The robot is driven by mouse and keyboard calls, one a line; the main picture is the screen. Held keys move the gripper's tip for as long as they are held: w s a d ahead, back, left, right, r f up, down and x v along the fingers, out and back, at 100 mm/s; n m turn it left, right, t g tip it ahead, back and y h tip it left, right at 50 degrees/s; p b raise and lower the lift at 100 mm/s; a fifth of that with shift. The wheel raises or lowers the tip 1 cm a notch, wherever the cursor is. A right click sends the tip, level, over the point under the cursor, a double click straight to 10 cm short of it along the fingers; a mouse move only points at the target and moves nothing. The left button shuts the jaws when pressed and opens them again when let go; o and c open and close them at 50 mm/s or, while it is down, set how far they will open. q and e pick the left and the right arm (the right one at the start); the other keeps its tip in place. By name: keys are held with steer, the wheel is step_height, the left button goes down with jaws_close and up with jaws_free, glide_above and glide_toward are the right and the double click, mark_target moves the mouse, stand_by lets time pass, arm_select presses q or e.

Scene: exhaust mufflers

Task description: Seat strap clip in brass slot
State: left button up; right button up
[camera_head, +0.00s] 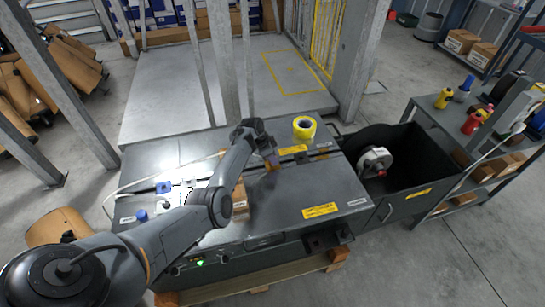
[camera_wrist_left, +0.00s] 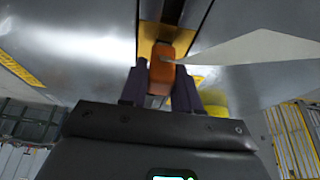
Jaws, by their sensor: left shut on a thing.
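My left gripper (camera_head: 270,160) reaches down over the middle of the grey machine top. In the left wrist view its two dark purple fingers (camera_wrist_left: 160,88) are shut on an orange-red strap clip (camera_wrist_left: 164,70). The brass slot piece (camera_wrist_left: 148,38) shows behind and around the clip, in line with a dark groove (camera_wrist_left: 172,12). I cannot tell whether the clip is inside the slot or just above it. A pale strap (camera_wrist_left: 250,47) stretches right from the clip. In the head view the fingers mostly hide clip and slot. My right gripper is not in view.
A yellow tape roll (camera_head: 304,127) stands on the machine top (camera_head: 290,187) behind my gripper. A black open bin (camera_head: 425,157) at the right holds a white reel (camera_head: 375,160). A shelf with bottles stands farther right. The front right top is mostly clear.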

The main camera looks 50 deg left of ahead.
arm_select(q)
steer(key=shift+f, duration=0.4)
steer(key=o, duration=1)
steer(key=shift+r, duration=0.1)
steer(key=shift+o, duration=0.2)
steer(key=p+v, duration=0.4)
steer(key=v, duration=0.6)
steer(key=shift+r, duration=0.35)
steer(key=shift+s+r, duration=0.1)
steer(key=shift+s, duration=0.05)
